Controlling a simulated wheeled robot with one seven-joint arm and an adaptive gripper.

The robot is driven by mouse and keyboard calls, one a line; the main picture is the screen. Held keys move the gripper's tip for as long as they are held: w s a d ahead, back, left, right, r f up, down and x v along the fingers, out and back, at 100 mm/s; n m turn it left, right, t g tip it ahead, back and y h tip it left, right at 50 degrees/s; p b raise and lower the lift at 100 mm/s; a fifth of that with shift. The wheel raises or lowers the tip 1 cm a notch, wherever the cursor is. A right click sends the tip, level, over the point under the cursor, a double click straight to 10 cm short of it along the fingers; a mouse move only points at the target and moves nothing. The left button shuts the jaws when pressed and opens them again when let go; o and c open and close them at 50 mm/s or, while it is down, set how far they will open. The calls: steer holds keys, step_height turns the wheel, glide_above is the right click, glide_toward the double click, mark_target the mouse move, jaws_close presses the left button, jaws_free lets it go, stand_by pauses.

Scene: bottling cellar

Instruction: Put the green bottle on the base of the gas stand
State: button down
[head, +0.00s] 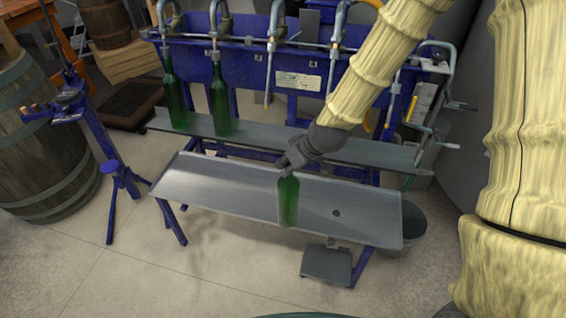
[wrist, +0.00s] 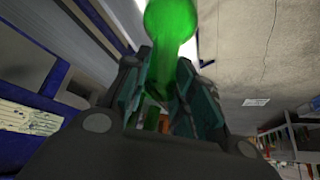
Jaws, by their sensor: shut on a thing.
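My gripper (head: 290,163) is shut on the neck of a green bottle (head: 288,204). The bottle hangs upright below it, over the front part of the grey metal tray; I cannot tell whether its bottom touches the tray. In the wrist view the green bottle (wrist: 172,22) runs out from between the fingers of my gripper (wrist: 172,85). A small square grey plate (head: 327,265) sits low in front of the tray, with a short post behind it. It may be the base of the gas stand, but I cannot tell for sure.
The sloping grey tray (head: 215,190) has a dark hole at right. Two other green bottles (head: 175,102) (head: 221,106) stand under filler spouts on the shelf behind. A blue stand (head: 112,175) and a barrel (head: 40,150) are at left; a grey bucket (head: 412,228) is at right.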

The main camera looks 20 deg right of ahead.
steer(key=w+d+f+p, duration=0.1)
steer(key=w+d+f, duration=0.1)
steer(key=w, duration=0.4)
steer(key=w+d+f, duration=0.2)
steer(key=w, duration=0.5)
steer(key=shift+d+f+p, duration=0.4)
steer(key=shift+s+f, duration=0.1)
steer(key=c, duration=1.2)
jaws_free()
steer(key=shift+o, duration=0.2)
steer(key=v, duration=1.2)
